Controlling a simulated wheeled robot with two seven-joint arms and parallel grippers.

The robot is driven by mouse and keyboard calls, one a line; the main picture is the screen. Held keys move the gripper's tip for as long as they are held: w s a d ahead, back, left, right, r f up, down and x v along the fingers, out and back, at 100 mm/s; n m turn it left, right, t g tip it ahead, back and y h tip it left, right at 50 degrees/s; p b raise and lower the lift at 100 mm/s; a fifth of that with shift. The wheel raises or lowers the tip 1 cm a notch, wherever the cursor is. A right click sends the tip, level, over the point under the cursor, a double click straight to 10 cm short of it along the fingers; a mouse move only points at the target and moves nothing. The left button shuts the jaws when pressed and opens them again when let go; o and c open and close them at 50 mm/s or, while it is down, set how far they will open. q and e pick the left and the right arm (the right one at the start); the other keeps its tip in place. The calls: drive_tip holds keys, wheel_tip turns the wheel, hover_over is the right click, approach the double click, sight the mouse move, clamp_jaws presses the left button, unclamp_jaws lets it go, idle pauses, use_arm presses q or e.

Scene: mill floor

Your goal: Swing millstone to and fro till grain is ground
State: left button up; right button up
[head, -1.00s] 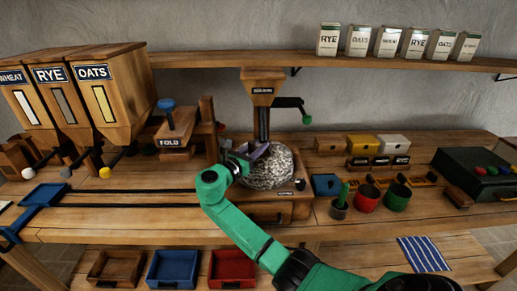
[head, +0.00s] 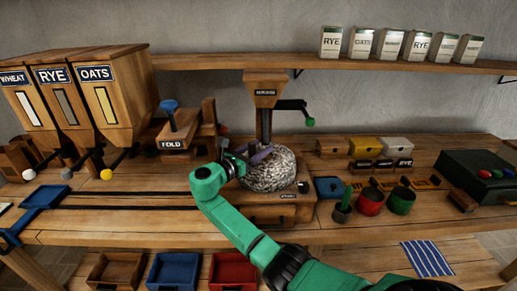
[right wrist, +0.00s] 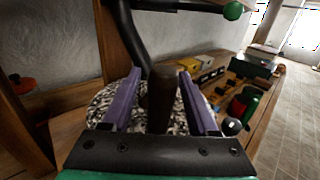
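The round speckled grey millstone (head: 268,174) sits on its wooden mill stand (head: 270,212) below the grain hopper (head: 264,90). In the right wrist view the millstone (right wrist: 103,103) shows behind my fingers. A dark upright wooden handle (right wrist: 162,105) stands between the two purple fingers of my right gripper (right wrist: 160,78). A narrow gap shows on each side of the handle, so the gripper looks open around it. In the head view my right gripper (head: 262,155) is over the left part of the stone. Whether any grain is ground cannot be told. My left gripper is out of view.
A black crank arm with a green knob (head: 310,122) sticks out right of the hopper. The FOLD press (head: 174,142) stands to the left. A red cup (head: 370,202), a green cup (head: 401,201) and a blue box (head: 328,188) stand to the right.

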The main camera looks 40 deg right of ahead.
drive_tip(key=b+v, duration=0.3)
drive_tip(key=v, duration=1.1)
drive_tip(key=shift+a+b, duration=0.25)
drive_tip(key=shift+b, duration=0.15)
drive_tip(key=shift+o, duration=0.2)
drive_tip(key=shift+s, duration=0.15)
